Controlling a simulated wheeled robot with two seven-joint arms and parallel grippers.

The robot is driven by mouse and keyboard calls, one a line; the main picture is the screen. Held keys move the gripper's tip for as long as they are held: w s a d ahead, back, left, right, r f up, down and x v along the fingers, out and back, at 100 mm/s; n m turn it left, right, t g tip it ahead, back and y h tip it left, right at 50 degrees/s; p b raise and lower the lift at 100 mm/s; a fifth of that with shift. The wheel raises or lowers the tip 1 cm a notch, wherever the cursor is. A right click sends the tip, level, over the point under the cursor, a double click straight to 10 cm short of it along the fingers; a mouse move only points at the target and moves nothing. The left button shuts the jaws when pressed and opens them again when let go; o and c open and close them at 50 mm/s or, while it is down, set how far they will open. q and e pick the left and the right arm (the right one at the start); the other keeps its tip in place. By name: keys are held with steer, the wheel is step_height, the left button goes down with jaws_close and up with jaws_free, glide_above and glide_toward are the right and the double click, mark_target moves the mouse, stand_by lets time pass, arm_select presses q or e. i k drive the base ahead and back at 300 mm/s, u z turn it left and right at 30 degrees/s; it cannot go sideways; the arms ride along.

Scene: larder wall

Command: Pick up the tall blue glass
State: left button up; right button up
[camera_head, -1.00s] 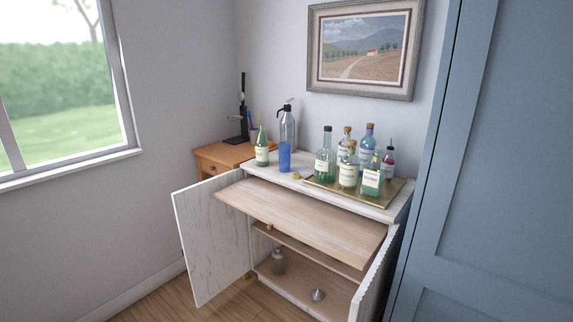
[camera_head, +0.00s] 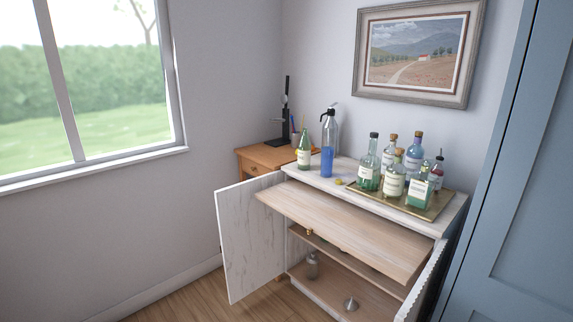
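A tall blue glass (camera_head: 327,163) stands upright on the white cabinet's top, left of the tray. A clear siphon bottle (camera_head: 330,130) with a dark head rises directly behind it, and I cannot tell whether the two touch. Neither my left gripper nor my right gripper is in view.
A green bottle (camera_head: 304,150) stands left of the glass, and a small yellow object (camera_head: 339,182) lies right of it. A tray (camera_head: 425,213) holds several bottles. The white cabinet (camera_head: 312,179) has open doors and a pulled-out shelf (camera_head: 345,226) in front. A wooden side table (camera_head: 254,160) stands behind left.

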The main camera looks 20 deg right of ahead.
mark_target(327, 152)
steer(key=i, duration=2.25)
steer(key=z, duration=1.9)
